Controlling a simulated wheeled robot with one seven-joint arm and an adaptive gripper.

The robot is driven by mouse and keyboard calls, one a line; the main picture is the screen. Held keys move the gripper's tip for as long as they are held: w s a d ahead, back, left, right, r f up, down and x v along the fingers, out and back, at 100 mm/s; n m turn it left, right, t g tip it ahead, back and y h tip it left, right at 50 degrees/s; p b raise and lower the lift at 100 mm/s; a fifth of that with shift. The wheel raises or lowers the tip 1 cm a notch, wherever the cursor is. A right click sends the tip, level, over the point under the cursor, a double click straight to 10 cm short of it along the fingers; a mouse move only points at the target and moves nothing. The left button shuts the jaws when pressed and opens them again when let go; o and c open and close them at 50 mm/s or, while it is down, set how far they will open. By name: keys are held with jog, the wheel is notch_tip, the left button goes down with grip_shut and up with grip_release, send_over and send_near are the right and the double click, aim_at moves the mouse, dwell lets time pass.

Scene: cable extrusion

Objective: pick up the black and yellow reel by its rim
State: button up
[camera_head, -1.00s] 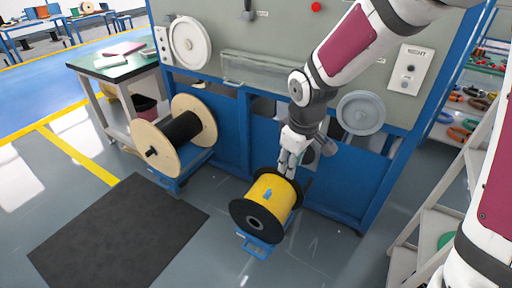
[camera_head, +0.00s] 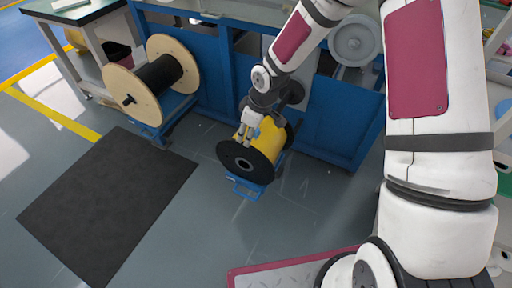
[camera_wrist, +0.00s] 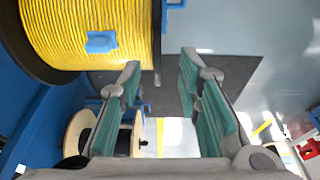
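The black and yellow reel (camera_head: 240,158) sits on a blue stand (camera_head: 246,188) on the floor, with black rims and yellow cable wound between them. My gripper (camera_head: 247,136) is just above the reel's upper left side, pointing down. In the wrist view, the yellow winding (camera_wrist: 95,35) fills the upper left, with a blue clip (camera_wrist: 101,42) on it. One black rim (camera_wrist: 157,40) stands edge-on near the gap between my fingertips (camera_wrist: 160,68). The fingers, with teal pads, are apart and nothing shows held. Whether they touch the rim I cannot tell.
A wooden reel with black cable (camera_head: 145,85) stands left on a blue stand. The blue machine (camera_head: 325,125) stands close behind the black and yellow reel. A dark mat (camera_head: 105,200) lies on the floor at left.

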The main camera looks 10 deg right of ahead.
aim_at(256, 146)
jog(key=shift+w+b+x, duration=0.1)
jog(key=shift+b+x, duration=0.4)
jog(key=shift+x, duration=1)
jog(key=shift+w+b+x, duration=0.15)
jog(key=shift+b+x, duration=0.3)
jog(key=shift+x, duration=1.1)
jog(key=shift+r, duration=0.1)
grip_shut()
